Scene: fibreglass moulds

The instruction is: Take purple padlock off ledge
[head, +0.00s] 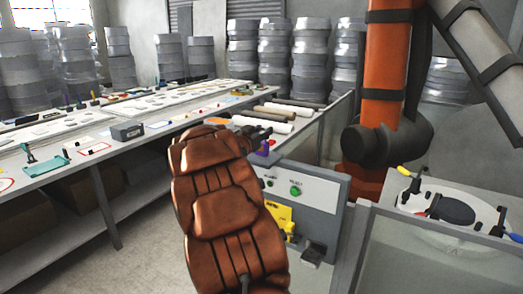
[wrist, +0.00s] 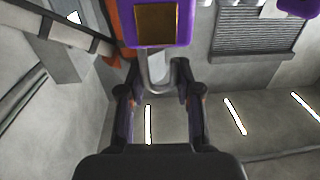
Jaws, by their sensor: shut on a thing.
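The purple padlock (wrist: 184,28) is at the top of the wrist view, with a brass-coloured plate on its face. Its grey shackle reaches down between the fingertips of my gripper (wrist: 160,90), which is shut on it. In the head view, small purple patches of a padlock (head: 263,148) show just beyond the end of my brown arm. My gripper (head: 258,136) is partly hidden there by the arm. The head view is too small to tell whether the padlock touches the ledge (head: 310,171), the top of a grey control box.
A second purple object (wrist: 297,7) is cut off at the wrist view's top right. A long workbench (head: 75,172) stands left, with white rolls (head: 265,122) behind. An orange robot arm (head: 383,90) stands right.

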